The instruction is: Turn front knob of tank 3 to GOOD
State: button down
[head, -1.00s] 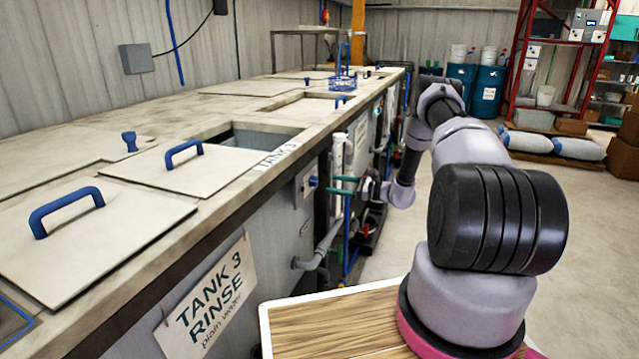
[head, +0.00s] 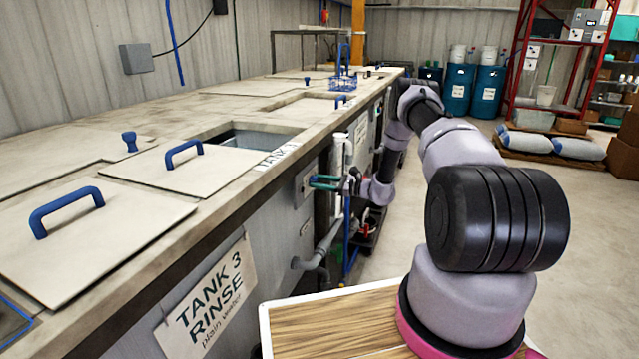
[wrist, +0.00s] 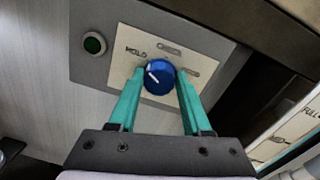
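The blue front knob (wrist: 159,77) sits on a pale label plate in the wrist view. Its white pointer line points up and left, toward the marking that seems to read HOLD. The other markings on the plate are too small to read. My gripper (wrist: 160,75) has its two green fingers on either side of the knob, open around it; any contact is hard to make out. In the head view my gripper (head: 318,182) reaches the grey control panel (head: 303,192) on the side of tank 3 (head: 228,261), and its fingers hide the knob.
Pipes (head: 318,252) run down the tank side below the panel. Lids with blue handles (head: 65,205) cover the tank top.

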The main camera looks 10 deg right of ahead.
jog(key=shift+m, duration=0.3)
jog(key=m, duration=0.5)
jog(key=shift+d, duration=0.1)
jog(key=m, duration=0.7)
jog(key=shift+w, duration=0.1)
jog(key=m, duration=0.7)
jog(key=m+t, duration=0.1)
jog(key=m, duration=0.3)
jog(key=shift+f+m, duration=0.25)
jog(key=shift+m, duration=0.35)
jog(key=shift+c, duration=1.7)
grip_release()
